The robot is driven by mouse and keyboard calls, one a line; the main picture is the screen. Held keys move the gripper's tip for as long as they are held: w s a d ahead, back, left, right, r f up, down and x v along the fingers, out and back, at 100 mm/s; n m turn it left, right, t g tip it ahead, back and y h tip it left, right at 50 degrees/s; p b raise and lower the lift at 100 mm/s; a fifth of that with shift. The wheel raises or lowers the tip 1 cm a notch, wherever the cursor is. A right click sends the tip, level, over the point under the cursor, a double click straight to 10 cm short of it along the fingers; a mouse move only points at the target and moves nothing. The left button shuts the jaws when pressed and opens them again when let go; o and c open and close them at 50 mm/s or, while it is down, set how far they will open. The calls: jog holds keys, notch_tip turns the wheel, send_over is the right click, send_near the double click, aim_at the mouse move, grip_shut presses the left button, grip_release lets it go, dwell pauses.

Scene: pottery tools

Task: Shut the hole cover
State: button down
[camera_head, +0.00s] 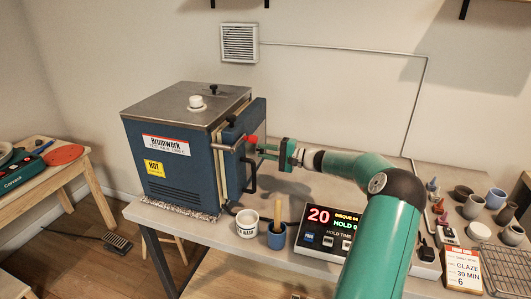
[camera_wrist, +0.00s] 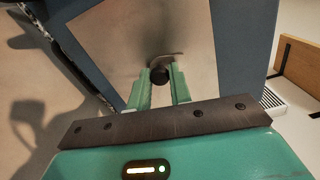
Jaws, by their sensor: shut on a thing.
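The blue kiln (camera_head: 175,150) stands on the table, its door (camera_head: 232,165) facing right. In the wrist view, a bare metal plate (camera_wrist: 120,45) on the door carries a black knob (camera_wrist: 159,76) with a small curved metal piece (camera_wrist: 168,56) just behind it, which looks like the hole cover. My gripper (camera_head: 262,150) is at the door face, and its green fingers (camera_wrist: 160,82) are shut on the knob, one on each side. The hole is hidden, so I cannot tell how far it is covered.
A red knob (camera_head: 252,139) and a black door handle (camera_head: 251,176) are close to my gripper. A white cup (camera_head: 247,224), a blue cup (camera_head: 276,237) and a controller (camera_head: 330,229) stand in front. Small pots (camera_head: 472,207) and a wire rack (camera_head: 504,268) are at the right.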

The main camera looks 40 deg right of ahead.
jog(key=shift+n, duration=0.4)
jog(key=c, duration=1.3)
grip_release()
jog(key=shift+w, duration=0.1)
jog(key=v, duration=1.4)
jog(key=shift+d, duration=0.1)
